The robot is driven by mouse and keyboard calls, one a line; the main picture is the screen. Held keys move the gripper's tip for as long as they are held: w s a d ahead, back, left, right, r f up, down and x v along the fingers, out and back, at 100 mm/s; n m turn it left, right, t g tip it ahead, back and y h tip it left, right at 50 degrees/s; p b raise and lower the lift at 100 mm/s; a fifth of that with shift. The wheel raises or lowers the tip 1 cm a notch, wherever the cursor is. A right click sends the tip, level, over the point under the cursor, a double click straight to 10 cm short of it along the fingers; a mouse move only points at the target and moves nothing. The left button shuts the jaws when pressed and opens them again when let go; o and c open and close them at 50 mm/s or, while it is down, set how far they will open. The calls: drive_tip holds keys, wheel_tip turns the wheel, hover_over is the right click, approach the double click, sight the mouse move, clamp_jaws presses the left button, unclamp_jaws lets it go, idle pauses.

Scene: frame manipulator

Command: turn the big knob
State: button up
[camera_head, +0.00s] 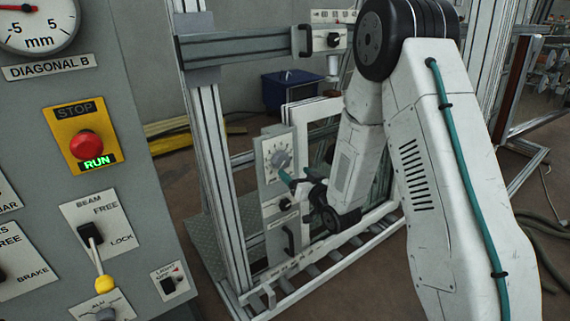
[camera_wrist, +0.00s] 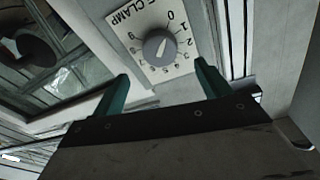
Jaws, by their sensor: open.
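The big knob (camera_wrist: 160,47) is a round grey dial with a pale pointer on a white numbered plate (camera_wrist: 185,62) lettered "CLAMP". In the wrist view the pointer is near the plate's lower numbers, but I cannot tell the exact reading. In the head view the knob (camera_head: 280,159) sits on a grey upright panel (camera_head: 270,185) of the frame. My gripper (camera_wrist: 162,82) is open, its two teal fingers spread to either side below the knob, with nothing between them. In the head view my gripper (camera_head: 288,178) is just below and right of the knob. Contact does not show.
A smaller black knob (camera_head: 285,203) and a black handle (camera_head: 290,240) are lower on the same panel. A metal upright (camera_head: 222,170) stands to its left. A grey control cabinet (camera_head: 75,180) with a red stop button (camera_head: 86,145) fills the left side.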

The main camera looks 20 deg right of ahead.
sight(283, 161)
drive_tip(key=x, duration=0.7)
drive_tip(key=shift+w+a, duration=0.1)
drive_tip(key=shift+w, duration=0.2)
drive_tip(key=c, duration=1)
